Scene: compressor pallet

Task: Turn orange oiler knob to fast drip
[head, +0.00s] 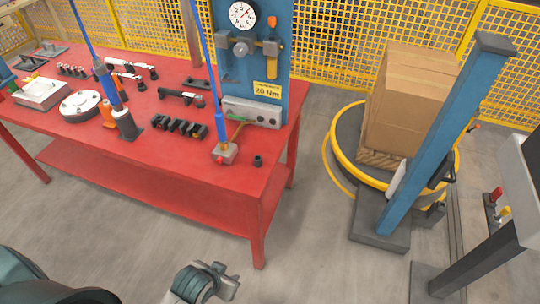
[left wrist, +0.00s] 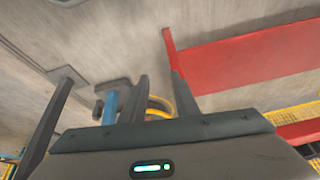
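The orange oiler knob seems to be the small orange piece (head: 272,21) on top of the air unit on the blue panel (head: 231,70); its setting is too small to read. A yellow-orange bowl (head: 272,67) hangs below it. My left gripper (head: 208,282) is low at the bottom of the head view, in front of the red table and well away from the panel. In the left wrist view its two dark fingers (left wrist: 160,76) stand apart with nothing between them. My right gripper is not in view.
The red table (head: 170,170) carries tools, blocks and fittings, with tall blue uprights. A carton (head: 405,100) stands on a yellow-ringed turntable (head: 333,150) at right, beside a blue post (head: 440,130) and a dark console stand (head: 470,262). Floor between table and turntable is clear.

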